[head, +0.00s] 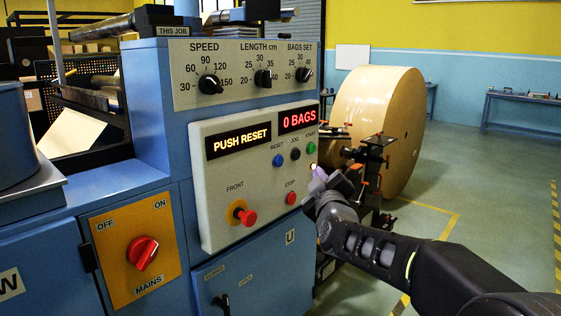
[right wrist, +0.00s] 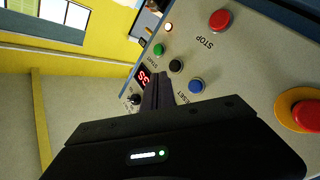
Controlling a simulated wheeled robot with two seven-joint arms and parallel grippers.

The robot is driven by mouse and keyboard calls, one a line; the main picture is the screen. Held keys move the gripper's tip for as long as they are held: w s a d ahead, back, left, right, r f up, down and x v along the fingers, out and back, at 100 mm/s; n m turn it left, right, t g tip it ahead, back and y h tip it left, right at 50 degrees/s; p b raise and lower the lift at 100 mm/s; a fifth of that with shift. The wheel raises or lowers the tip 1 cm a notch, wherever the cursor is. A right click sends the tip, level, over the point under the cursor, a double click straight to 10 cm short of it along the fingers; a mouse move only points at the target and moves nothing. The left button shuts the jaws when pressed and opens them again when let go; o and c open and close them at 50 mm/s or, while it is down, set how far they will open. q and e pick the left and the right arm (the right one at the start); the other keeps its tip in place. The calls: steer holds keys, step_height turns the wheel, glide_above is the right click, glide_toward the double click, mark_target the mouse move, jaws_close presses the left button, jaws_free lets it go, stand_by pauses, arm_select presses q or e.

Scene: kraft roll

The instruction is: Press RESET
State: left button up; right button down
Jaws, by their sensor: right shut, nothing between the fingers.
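The blue RESET button (head: 278,160) sits on the pale control panel (head: 225,178) below the displays, and it also shows in the right wrist view (right wrist: 196,86). The amber display (head: 239,141) reads PUSH RESET. The red display (head: 298,119) reads 0 BAGS. My right gripper (head: 318,174) is shut and empty, to the right of and below RESET in the head view. In the right wrist view its closed fingers (right wrist: 156,84) show beside RESET, apart from it in the picture. My left gripper is not in view.
The black JOG button (head: 295,153) and green START button (head: 311,148) are close right of RESET. The red STOP button (head: 291,198) is below. A large kraft roll (head: 375,120) stands behind the gripper.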

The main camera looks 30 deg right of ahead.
mark_target(279, 161)
steer(key=shift+s+a+r+n, duration=0.2)
steer(key=shift+s+a+n, duration=0.05)
steer(key=shift+n, duration=0.05)
steer(key=w+a+p, duration=0.2)
steer(key=w+p, duration=0.3)
steer(key=w, duration=0.3)
steer(key=shift+w+a, duration=0.2)
steer(key=shift+a, duration=0.1)
steer(key=shift+w+p, duration=0.2)
steer(key=shift+p, duration=0.2)
stand_by(1.8)
